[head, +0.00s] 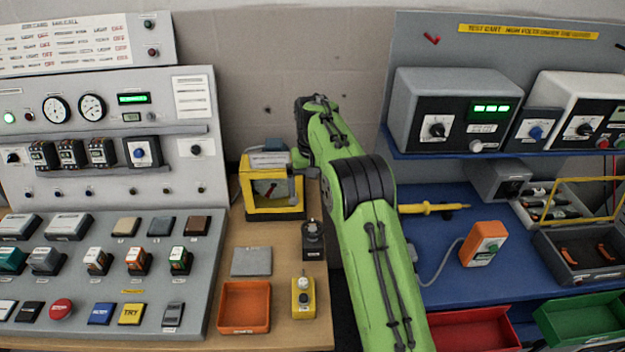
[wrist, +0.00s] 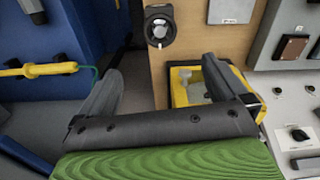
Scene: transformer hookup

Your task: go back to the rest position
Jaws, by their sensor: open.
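My gripper (wrist: 163,75) is open in the wrist view, with its two grey fingers spread wide and nothing between them. In the head view my green arm reaches up the middle, and my gripper is mostly hidden behind it. One grey piece of it shows beside the yellow-framed meter box (head: 272,192). In the wrist view this box (wrist: 190,88) lies behind the right finger, which partly covers it. I cannot tell whether they touch. A small black rotary switch (wrist: 159,27) stands on the wooden bench beyond the fingertips.
A grey control console (head: 105,240) stands left. The wooden bench (head: 270,338) holds an orange tray (head: 244,306) and a yellow button box (head: 303,297). A blue test cart (head: 440,275) on the right carries a yellow probe (head: 430,208) and an orange meter (head: 484,243).

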